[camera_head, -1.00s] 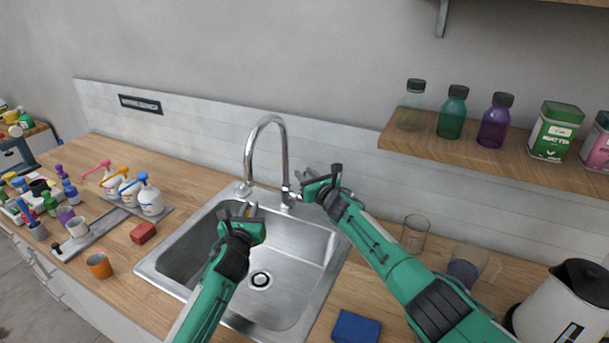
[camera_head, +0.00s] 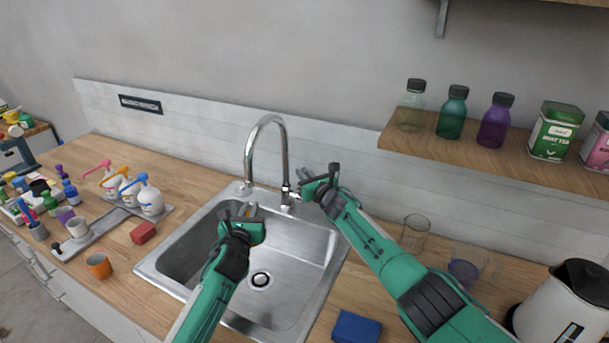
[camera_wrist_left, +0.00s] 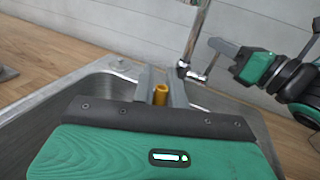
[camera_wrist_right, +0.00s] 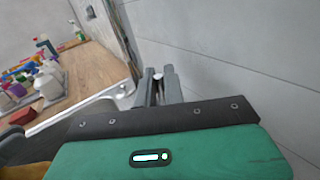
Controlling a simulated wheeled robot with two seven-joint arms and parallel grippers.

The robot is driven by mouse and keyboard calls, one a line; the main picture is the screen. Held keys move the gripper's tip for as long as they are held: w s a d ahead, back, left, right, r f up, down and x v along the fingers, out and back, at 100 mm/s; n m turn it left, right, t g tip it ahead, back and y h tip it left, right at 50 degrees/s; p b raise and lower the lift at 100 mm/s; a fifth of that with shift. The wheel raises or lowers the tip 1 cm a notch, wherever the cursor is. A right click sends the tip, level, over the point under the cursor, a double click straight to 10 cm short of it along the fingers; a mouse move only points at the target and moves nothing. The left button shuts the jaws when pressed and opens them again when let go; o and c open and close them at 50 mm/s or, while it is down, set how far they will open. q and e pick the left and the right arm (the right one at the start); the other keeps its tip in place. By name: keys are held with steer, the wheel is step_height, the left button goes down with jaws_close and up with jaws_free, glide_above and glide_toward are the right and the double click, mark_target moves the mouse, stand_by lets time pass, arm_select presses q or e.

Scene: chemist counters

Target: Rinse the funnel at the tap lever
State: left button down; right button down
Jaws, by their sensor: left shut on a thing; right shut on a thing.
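The chrome tap (camera_head: 281,150) stands at the back of the steel sink (camera_head: 170,279); its small side lever is mostly hidden by my right gripper. My right gripper (camera_head: 302,192) is beside the tap base, shut on the lever, whose pale end (camera_wrist_right: 158,76) shows between the fingers in the right wrist view. My left gripper (camera_head: 248,211) is over the sink below the spout, shut on an amber piece (camera_wrist_left: 161,95), seemingly the funnel. Most of the funnel is hidden by the gripper. I cannot make out any water stream.
A red block (camera_head: 143,233), an orange cup (camera_head: 99,266) and several pump bottles (camera_head: 151,200) stand left of the sink. A blue sponge (camera_head: 356,329), clear beakers (camera_head: 415,233) and a kettle (camera_head: 565,305) are at right. A bottle shelf (camera_head: 480,155) hangs above.

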steer(key=shift+s+a+n+t+y, duration=0.25)
steer(key=shift+s+n+t+y, duration=0.05)
steer(key=shift+s+n, duration=0.3)
steer(key=c, duration=1.6)
jaws_free()
steer(key=shift+d, duration=0.1)
steer(key=shift+v, duration=5.95)
